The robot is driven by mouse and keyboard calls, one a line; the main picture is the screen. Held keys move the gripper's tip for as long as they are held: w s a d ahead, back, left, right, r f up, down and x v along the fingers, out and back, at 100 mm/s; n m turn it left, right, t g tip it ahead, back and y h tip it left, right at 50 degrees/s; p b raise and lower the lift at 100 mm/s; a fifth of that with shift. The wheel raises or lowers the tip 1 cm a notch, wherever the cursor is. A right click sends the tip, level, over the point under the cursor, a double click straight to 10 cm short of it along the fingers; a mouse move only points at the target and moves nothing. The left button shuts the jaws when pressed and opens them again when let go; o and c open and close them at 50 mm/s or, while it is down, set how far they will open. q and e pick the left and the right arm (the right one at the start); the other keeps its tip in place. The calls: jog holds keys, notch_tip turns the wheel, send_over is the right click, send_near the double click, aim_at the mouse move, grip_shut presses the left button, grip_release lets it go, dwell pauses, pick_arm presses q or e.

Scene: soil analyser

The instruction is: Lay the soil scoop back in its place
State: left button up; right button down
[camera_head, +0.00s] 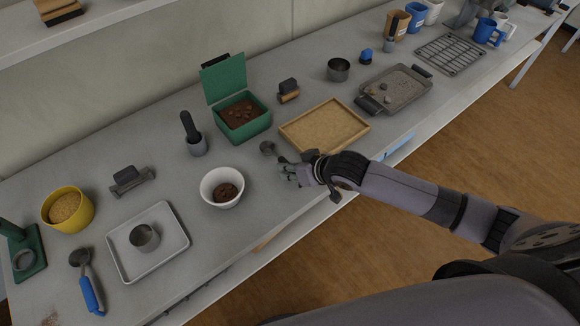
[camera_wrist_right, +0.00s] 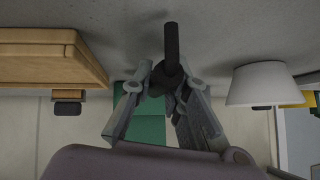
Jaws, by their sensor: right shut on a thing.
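My right gripper (camera_head: 288,172) is low over the front part of the bench, between the white bowl and the wooden tray. In the right wrist view the fingers (camera_wrist_right: 165,76) are closed around a dark handle (camera_wrist_right: 172,42). This appears to be the soil scoop, whose small metal bowl (camera_head: 267,148) shows just beyond the fingertips. The fingers cover part of the handle. I cannot tell whether the scoop touches the bench. My left gripper is not in view.
A white bowl (camera_head: 208,188) holding soil and a wooden tray (camera_head: 281,132) flank the gripper. A green box (camera_head: 243,133) of soil stands behind, lid open. A blue-handled scoop (camera_head: 90,294) lies front left. Bare bench lies between bowl and green box.

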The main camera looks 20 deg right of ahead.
jog(key=shift+f, duration=0.2)
jog(key=c, duration=1.5)
grip_release()
jog(key=shift+o, duration=0.2)
jog(key=shift+r, duration=0.1)
jog(key=v, duration=1.2)
jog(key=shift+s+a, duration=0.1)
jog(key=shift+s, duration=0.05)
